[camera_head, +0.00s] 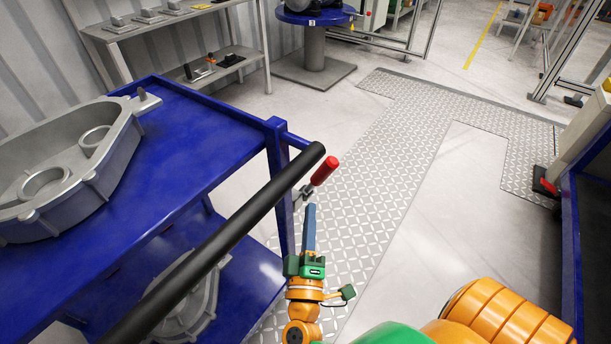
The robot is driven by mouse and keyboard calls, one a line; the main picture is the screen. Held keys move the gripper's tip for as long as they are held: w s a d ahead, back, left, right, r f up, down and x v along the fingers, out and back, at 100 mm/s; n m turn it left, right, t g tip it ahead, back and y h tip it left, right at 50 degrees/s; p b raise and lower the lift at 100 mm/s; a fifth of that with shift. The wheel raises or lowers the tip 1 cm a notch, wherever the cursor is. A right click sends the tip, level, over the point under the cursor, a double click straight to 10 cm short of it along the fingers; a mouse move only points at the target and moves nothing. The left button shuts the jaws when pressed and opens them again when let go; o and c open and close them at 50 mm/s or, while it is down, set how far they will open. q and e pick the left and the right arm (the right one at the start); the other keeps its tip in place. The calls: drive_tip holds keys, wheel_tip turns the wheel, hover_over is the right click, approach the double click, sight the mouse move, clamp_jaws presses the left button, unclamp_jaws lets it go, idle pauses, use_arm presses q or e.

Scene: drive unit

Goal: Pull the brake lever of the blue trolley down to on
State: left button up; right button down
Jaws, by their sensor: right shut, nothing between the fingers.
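The blue trolley (190,115) stands at the left, with a black push handle (225,235) along its near side. Its brake lever (325,170) has a red grip and a metal bracket on the trolley's corner post. The red grip points up and to the right. My right gripper (310,208) is below the lever, its blue-grey fingers together and pointing up toward the bracket. It looks empty, and I cannot tell whether the fingertips touch the bracket. My left gripper is not in view.
A grey metal housing (75,160) lies on the trolley's top, and another casting (190,300) is on its lower shelf. A dark blue structure (590,230) stands at the right edge. Patterned floor plates (400,150) between them are clear.

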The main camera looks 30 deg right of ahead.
sight(315, 178)
drive_tip(key=x, duration=1)
drive_tip(key=shift+s+d+f+m+h+b, duration=0.1)
drive_tip(key=shift+s+f+m+h+b, duration=0.25)
drive_tip(key=shift+b, duration=0.25)
